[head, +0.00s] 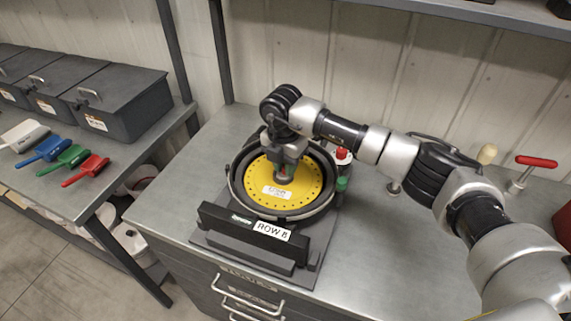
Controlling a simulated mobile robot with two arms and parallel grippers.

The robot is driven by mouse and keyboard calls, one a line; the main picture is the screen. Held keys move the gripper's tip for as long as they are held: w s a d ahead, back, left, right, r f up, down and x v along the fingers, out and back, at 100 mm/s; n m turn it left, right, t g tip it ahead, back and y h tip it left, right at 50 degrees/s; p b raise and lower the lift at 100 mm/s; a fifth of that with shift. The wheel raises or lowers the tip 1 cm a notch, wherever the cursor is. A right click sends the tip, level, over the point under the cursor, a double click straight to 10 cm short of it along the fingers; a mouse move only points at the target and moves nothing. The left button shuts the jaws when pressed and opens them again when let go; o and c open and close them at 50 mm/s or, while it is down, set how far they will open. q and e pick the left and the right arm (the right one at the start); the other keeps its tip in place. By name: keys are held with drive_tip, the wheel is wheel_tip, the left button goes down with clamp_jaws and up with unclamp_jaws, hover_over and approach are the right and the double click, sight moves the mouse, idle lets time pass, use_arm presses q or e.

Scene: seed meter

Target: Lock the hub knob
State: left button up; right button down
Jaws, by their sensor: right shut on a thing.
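The seed meter (244,224) sits on the metal workbench, with a dark round housing and a front plate labelled "ROW 8". A yellow seed disc (308,187) with a ring of small holes lies inside the housing. My right gripper (285,176) reaches down from above over the middle of the disc. It is shut on the hub knob at the disc's centre. The fingers and wrist hide most of the knob, so its turn position cannot be told. My left gripper is not in view.
A red-capped bottle (342,156) and a small green item (341,184) stand close to the housing's right side. A red-handled tool (535,162) is farther right. Colored scoops (62,158) and dark bins (118,105) sit on the left bench. The bench front right is clear.

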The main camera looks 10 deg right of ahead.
idle(0.3)
drive_tip(key=c, duration=1)
unclamp_jaws()
wheel_tip(320, 180, up, 11)
drive_tip(key=b, duration=0.2)
drive_tip(key=shift+w+a+b, duration=0.2)
drive_tip(key=shift+b, duration=0.1)
